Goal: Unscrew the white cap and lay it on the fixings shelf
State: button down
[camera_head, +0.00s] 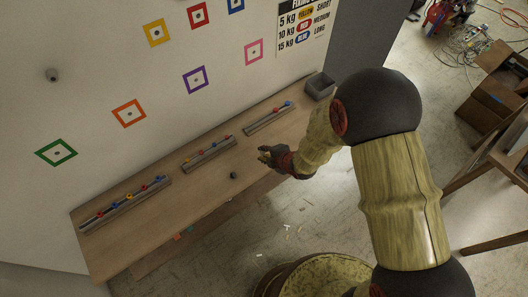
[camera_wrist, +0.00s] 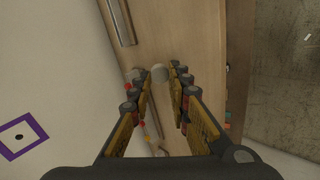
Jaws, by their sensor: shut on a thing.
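My gripper (camera_head: 268,155) is over the wooden shelf (camera_head: 205,210) in the head view, near its front edge. In the wrist view, my gripper (camera_wrist: 157,78) has its fingertips around a small pale cap (camera_wrist: 159,73). The cap cannot be made out in the head view. The shelf (camera_wrist: 195,30) lies beyond the fingertips in the wrist view; I cannot tell whether the cap touches it.
Several rails (camera_head: 125,203) with coloured pieces lie along the shelf. A small dark piece (camera_head: 233,175) and a grey bin (camera_head: 319,86) also sit there. A grey knob (camera_head: 52,75) and coloured square frames (camera_head: 129,113) are on the wall. Bare shelf shows around the dark piece.

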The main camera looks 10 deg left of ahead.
jog(key=shift+f+b, duration=0.7)
jog(key=shift+f, duration=0.9)
jog(key=shift+f+b, duration=1.05)
jog(key=shift+b, duration=0.05)
jog(key=c, duration=1.6)
grip_release()
jog(key=v, duration=1.2)
